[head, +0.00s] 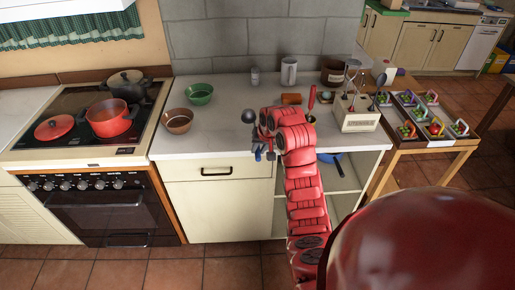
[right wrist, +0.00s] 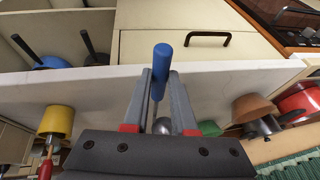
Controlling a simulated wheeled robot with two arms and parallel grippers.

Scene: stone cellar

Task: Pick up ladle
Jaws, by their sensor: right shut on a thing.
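The ladle has a blue handle (right wrist: 162,57) and a grey round bowl. In the head view its dark bowl (head: 248,116) shows just left of my right gripper (head: 262,150), above the counter's front part. In the right wrist view my right gripper (right wrist: 160,88) has its two fingers on either side of the handle and is shut on it. Part of the bowl (right wrist: 162,126) shows between the fingers. The head view does not clearly show how far the ladle is above the counter. My left gripper is not in view.
A brown bowl (head: 178,121) and a green bowl (head: 199,94) stand left on the counter (head: 222,125). A utensil holder (head: 357,120) stands right. The stove (head: 92,122) holds a red pot (head: 110,118). An open shelf with a blue pan (head: 328,158) is below the counter.

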